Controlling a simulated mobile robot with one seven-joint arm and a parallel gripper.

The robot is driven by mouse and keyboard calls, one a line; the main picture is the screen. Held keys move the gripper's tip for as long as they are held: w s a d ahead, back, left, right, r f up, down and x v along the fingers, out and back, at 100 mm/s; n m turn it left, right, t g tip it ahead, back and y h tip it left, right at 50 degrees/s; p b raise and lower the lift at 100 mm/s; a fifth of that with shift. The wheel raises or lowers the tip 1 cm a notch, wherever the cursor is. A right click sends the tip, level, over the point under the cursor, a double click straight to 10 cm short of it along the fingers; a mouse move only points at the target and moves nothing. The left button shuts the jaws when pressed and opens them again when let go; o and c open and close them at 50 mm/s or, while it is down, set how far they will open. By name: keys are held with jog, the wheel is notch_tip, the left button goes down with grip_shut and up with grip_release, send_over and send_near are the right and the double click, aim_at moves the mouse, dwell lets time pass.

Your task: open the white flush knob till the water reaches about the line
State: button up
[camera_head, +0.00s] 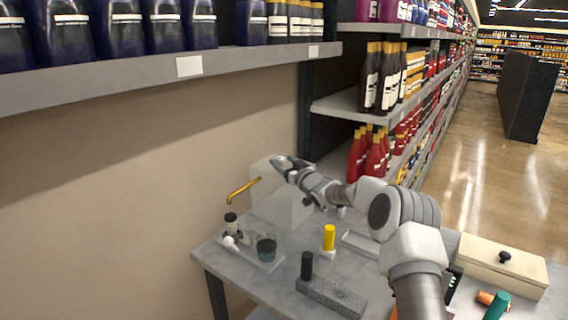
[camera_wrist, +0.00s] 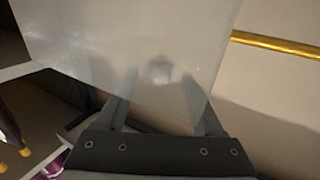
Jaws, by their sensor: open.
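A pale box-shaped unit (camera_head: 268,205) stands at the back of the table against the wall, with a brass spout (camera_head: 243,190) reaching left. My gripper (camera_head: 281,163) is at its upper part. In the wrist view my gripper (camera_wrist: 162,112) has its two fingers spread, with the pale face of the unit (camera_wrist: 110,45) ahead. A faint pale shape (camera_wrist: 160,70) shows on that face between the fingers; I cannot tell if it is the white flush knob or a reflection. The brass spout (camera_wrist: 275,42) crosses the right side. No water or line can be made out.
A tray (camera_head: 268,264) at the table's left holds a dark jar (camera_head: 266,248), a black-capped bottle (camera_head: 231,221) and a small white piece (camera_head: 230,241). A yellow cylinder (camera_head: 329,238), a black-handled block (camera_head: 330,295) and a wooden box (camera_head: 502,268) stand rightward. A shelf overhangs the wall.

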grip_shut()
jog(key=shift+d+r+p, duration=0.1)
jog(key=shift+r+p, duration=0.05)
jog(key=shift+p, duration=0.2)
